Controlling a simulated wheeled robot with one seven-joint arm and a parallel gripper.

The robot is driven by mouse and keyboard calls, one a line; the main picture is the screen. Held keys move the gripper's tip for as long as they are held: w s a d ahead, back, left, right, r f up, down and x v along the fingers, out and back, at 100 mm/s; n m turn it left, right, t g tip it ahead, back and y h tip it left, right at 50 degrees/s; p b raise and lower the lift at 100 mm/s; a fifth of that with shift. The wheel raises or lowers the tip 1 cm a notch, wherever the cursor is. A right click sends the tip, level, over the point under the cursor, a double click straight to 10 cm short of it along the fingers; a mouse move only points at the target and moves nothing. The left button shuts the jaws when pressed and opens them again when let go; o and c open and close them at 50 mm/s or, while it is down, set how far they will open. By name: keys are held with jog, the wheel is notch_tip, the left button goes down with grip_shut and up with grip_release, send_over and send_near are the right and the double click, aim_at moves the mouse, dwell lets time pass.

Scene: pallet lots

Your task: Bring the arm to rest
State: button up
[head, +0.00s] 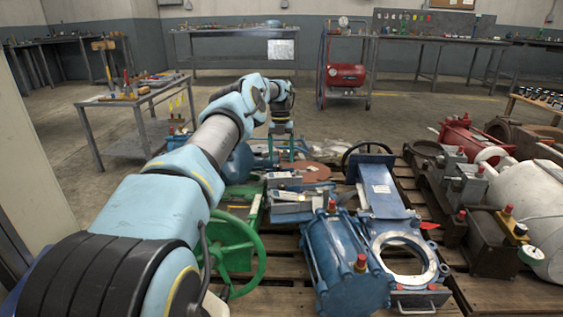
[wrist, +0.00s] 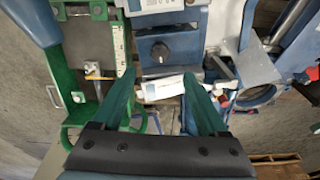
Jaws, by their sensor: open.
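My arm (head: 150,205) stretches from the lower left of the head view over the loaded pallet, bent at the elbow, with the wrist pointing down. My gripper (head: 282,150) hangs above the parts at the back of the pallet. In the wrist view my gripper (wrist: 159,74) is open, its two green fingers spread wide. A white tag (wrist: 163,87) and a blue-grey box with a dark knob (wrist: 160,52) show between and beyond the fingers. Nothing is visibly gripped. How far the fingertips are from these parts, I cannot tell.
A green valve handwheel (head: 236,252) stands close beside my arm. A blue flanged valve (head: 345,265) and a blue gate valve (head: 385,200) lie to its right. Another pallet with a white tank (head: 530,205) is at the right. Open floor (head: 420,110) lies behind.

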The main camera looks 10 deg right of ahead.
jog(key=shift+r, duration=0.1)
jog(key=s+a+r+n+t, duration=0.2)
jog(key=s+a+r+n, duration=0.7)
jog(key=n, duration=0.8)
jog(key=s+a+r+n+t, duration=0.1)
jog(key=s+a+n, duration=0.5)
jog(key=s, duration=0.4)
jog(key=s+a+r+n, duration=0.1)
jog(key=s+a+n, duration=0.2)
jog(key=s+n, duration=0.55)
jog(key=s+a+r+n+t, duration=0.1)
jog(key=s+a+n, duration=0.5)
jog(key=s, duration=0.4)
notch_tip(320, 180, up, 35)
jog(key=d+p, duration=0.1)
jog(key=p, duration=3.5)
jog(key=shift+w+r, duration=0.15)
